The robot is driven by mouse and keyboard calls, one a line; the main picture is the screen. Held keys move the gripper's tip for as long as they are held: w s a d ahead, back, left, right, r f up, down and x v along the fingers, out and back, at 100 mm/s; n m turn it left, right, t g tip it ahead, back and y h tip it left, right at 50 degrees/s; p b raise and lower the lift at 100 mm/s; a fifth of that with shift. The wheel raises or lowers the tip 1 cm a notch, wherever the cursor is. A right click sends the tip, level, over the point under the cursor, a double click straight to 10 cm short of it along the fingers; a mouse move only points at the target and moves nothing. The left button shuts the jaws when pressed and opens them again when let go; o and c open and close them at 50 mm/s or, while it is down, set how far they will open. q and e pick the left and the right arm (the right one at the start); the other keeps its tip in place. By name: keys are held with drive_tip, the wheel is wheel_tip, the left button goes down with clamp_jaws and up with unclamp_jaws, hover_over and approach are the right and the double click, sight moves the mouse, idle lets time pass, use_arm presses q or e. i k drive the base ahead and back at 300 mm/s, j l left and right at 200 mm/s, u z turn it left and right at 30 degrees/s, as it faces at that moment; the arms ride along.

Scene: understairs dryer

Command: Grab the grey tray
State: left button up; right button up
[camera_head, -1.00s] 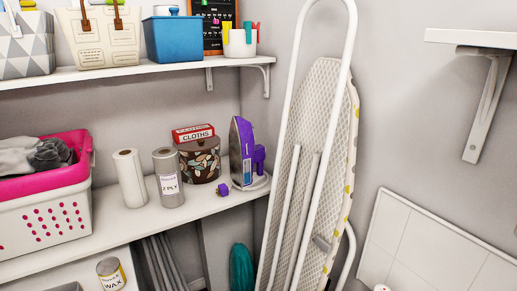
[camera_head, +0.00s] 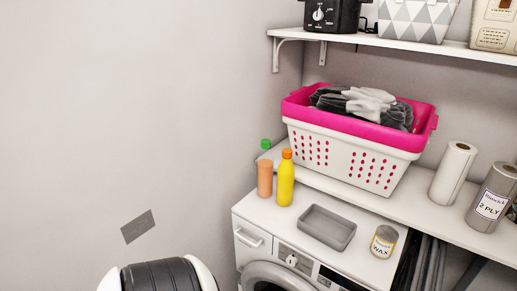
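The grey tray (camera_head: 327,228) is a shallow rectangular dish. It lies flat on the white top of the washing machine or dryer (camera_head: 258,215), right of the bottles and left of the wax tin. It looks empty. Nothing covers it. Neither of my grippers shows in the head view.
A yellow bottle (camera_head: 286,180) and an orange one (camera_head: 265,180) stand left of the tray. A wax tin (camera_head: 384,242) stands to its right. A pink and white laundry basket (camera_head: 352,150) sits on the shelf behind, beside paper rolls (camera_head: 455,172).

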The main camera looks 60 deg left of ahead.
sight(334, 230)
drive_tip(key=u, duration=1.3)
drive_tip(key=k, duration=0.05)
